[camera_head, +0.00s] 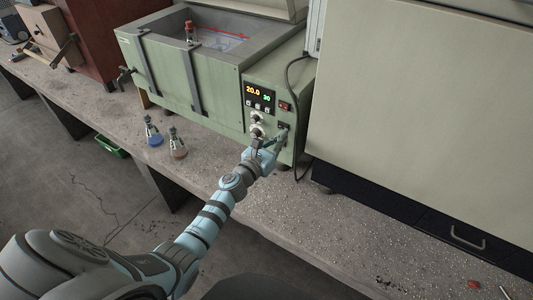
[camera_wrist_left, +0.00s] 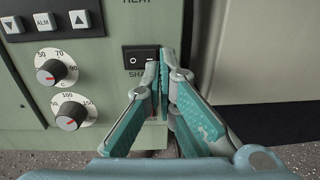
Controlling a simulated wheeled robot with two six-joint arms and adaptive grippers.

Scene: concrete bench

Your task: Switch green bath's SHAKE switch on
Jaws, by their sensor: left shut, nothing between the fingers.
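The green bath (camera_head: 215,85) stands on the bench, with its control panel at its right front. The panel has a lit display (camera_head: 258,92) reading 20.0 and 30. The SHAKE switch (camera_wrist_left: 139,58) is a black rocker with a visible "O" mark in the left wrist view; its right part is hidden behind my fingers. My left gripper (camera_wrist_left: 161,62) is shut and empty, with its fingertips at the right side of the switch. I cannot tell whether they touch it. In the head view the left gripper (camera_head: 276,137) is at the panel's lower right. My right gripper is not in view.
Two dials, an upper (camera_wrist_left: 56,69) and a lower (camera_wrist_left: 74,112), sit left of the switch. A red switch (camera_head: 285,106) is above. Two flasks, blue (camera_head: 153,137) and brown (camera_head: 177,147), stand before the bath. A large pale cabinet (camera_head: 420,110) stands close at right.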

